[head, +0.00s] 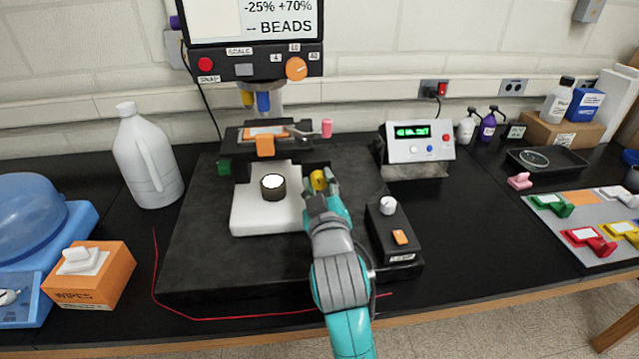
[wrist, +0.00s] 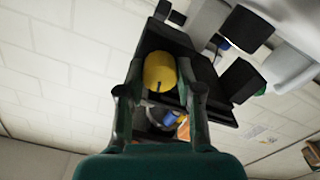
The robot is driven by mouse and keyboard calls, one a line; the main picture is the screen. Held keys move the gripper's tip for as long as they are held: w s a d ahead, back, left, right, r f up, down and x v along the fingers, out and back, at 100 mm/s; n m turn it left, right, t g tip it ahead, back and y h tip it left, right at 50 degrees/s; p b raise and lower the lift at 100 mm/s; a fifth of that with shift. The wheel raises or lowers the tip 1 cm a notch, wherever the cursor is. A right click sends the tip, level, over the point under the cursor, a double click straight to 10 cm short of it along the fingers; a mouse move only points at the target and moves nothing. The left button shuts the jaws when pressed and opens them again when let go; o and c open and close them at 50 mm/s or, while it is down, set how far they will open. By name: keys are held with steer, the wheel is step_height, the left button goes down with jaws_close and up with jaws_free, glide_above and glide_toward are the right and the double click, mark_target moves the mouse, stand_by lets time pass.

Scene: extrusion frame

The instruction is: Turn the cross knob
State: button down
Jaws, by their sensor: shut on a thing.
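A round yellow knob (head: 318,180) sits on the right side of the microscope stand, right of the white stage block. My gripper (head: 321,187) reaches it from the front right, with its fingers on either side of the knob. In the wrist view the yellow knob (wrist: 160,72) lies between the two fingertips of my gripper (wrist: 161,78), with a small dark mark on its face. My gripper is shut on it. The fingers cover part of its sides. I cannot make out a cross shape on it.
The microscope stand (head: 200,255) fills the middle of the bench. A lamp box (head: 392,240) with a white dial stands close right of my arm. A round black-rimmed piece (head: 273,186) sits on the white block. A red wire (head: 230,316) runs along the front.

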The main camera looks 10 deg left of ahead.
steer(key=n, duration=0.6)
steer(key=shift+f+n, duration=0.1)
steer(key=shift+n, duration=0.2)
stand_by(0.4)
steer(key=c, duration=0.8)
jaws_free()
steer(key=shift+o, duration=0.2)
steer(key=shift+s, duration=0.1)
steer(key=v, duration=1.1)
steer(key=shift+s, duration=0.4)
steer(key=shift+d, duration=0.1)
